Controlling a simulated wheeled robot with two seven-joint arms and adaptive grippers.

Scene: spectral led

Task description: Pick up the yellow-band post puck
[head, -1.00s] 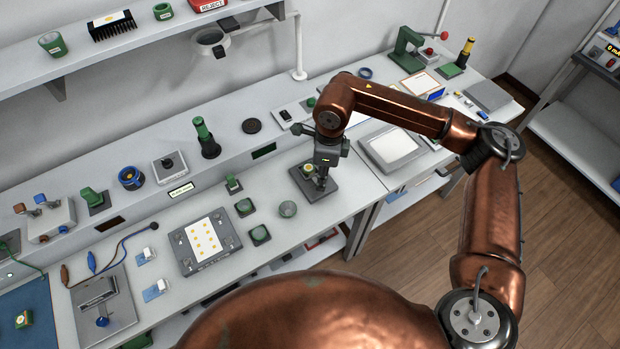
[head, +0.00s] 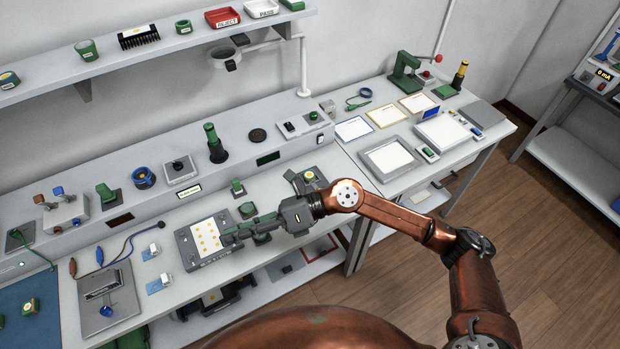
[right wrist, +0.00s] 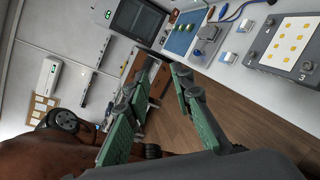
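My right gripper (head: 238,236) reaches left over the bench, in front of the white plate with yellow dots (head: 207,238). In the right wrist view its two fingers (right wrist: 155,84) are spread apart with nothing between them. A small puck with a yellowish top (head: 309,175) sits on the dark square plate (head: 297,182) behind the gripper; its band is too small to make out. A green puck with a yellow-and-white top (head: 32,306) sits on the blue mat (head: 50,328) at the left. I cannot tell which is the yellow-band post puck. My left gripper is not in view.
Green button blocks stand near my right gripper, partly covered by it. A dark green post (head: 214,144) and a blue ring (head: 144,178) stand on the raised back ledge. A framed white tray (head: 390,160) lies on the right bench. A shelf (head: 150,58) overhangs the back.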

